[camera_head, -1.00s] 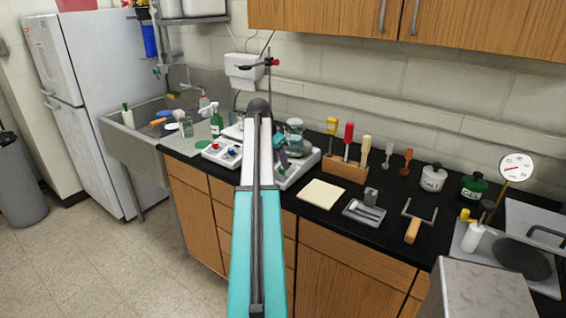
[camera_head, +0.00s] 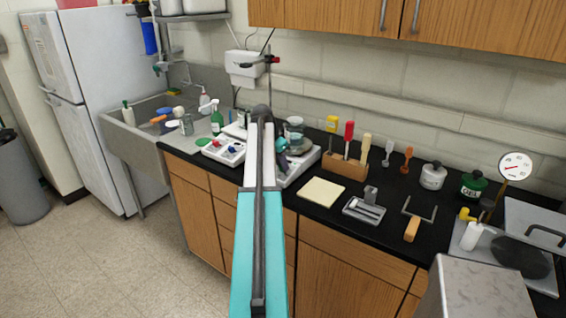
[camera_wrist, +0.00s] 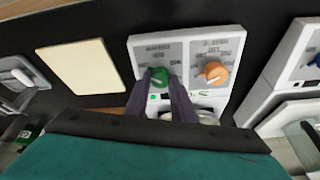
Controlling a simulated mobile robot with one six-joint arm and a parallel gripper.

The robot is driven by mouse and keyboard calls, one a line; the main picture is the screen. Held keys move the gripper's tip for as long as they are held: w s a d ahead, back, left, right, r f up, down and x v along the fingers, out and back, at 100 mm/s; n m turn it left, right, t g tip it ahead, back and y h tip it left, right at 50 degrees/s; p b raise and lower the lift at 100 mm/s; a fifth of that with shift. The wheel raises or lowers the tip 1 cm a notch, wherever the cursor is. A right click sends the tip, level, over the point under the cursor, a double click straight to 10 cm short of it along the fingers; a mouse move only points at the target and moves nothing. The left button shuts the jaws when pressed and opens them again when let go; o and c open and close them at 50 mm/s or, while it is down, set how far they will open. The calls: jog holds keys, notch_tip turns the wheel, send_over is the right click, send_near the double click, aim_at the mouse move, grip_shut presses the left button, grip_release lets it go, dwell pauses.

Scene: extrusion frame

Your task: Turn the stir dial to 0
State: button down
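A white hotplate-like device carries a green dial (camera_wrist: 159,78) and an orange dial (camera_wrist: 214,72) side by side in the wrist view. Its labels are upside down and too blurred to read, so I cannot tell which dial is the stir dial. My gripper (camera_wrist: 160,82) is over the green dial, one dark finger on each side of it. The fingers stand apart with the dial between them; I cannot make out firm contact. In the head view the device (camera_head: 303,165) is partly hidden behind my arm, and my gripper (camera_head: 282,153) is small above it.
A second white device (camera_head: 223,150) with red and blue knobs stands left of my arm; part of it shows in the wrist view (camera_wrist: 300,68). A cream pad (camera_head: 321,191) lies on the black counter to the right. A wooden tool block (camera_head: 345,167) stands behind it.

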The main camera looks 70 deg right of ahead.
jog(key=shift+s+d+r, duration=0.1)
jog(key=shift+d, duration=0.2)
jog(key=shift+s+a, duration=0.1)
jog(key=shift+a, duration=0.05)
jog(key=shift+a+f, duration=0.2)
jog(key=shift+a+n+b, duration=0.1)
jog(key=shift+n+b, duration=0.2)
jog(key=shift+n, duration=0.7)
jog(key=n+t, duration=0.1)
jog(key=n, duration=0.3)
jog(key=shift+n, duration=0.4)
jog(key=n+t, duration=0.1)
jog(key=n, duration=0.4)
jog(key=shift+s+b, duration=0.2)
jog(key=shift+b, duration=0.1)
jog(key=shift+n, duration=0.3)
